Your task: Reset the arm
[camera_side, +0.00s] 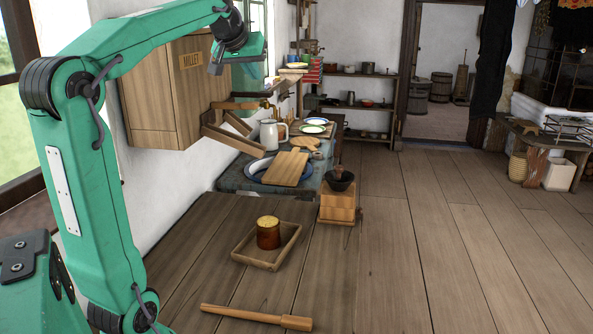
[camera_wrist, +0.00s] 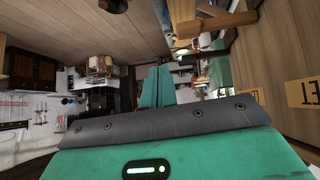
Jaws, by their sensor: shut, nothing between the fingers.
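My gripper (camera_side: 250,72) is raised high at the upper left in the side view, beside the wooden cabinet marked MILLET (camera_side: 178,92). It is well above the tabletop and holds nothing. In the wrist view its two green fingers (camera_wrist: 157,86) lie together, shut, with nothing between them. The arm reaches up from the lower left and bends over to the right at the top. Part of the gripper's outline blends with the window behind it in the side view.
Wooden parts (camera_side: 232,132) jut out below the cabinet. On the wooden table (camera_side: 205,255), a tray (camera_side: 245,254) bears a brown pot (camera_side: 268,233), and a wooden masher (camera_side: 258,317) lies in front.

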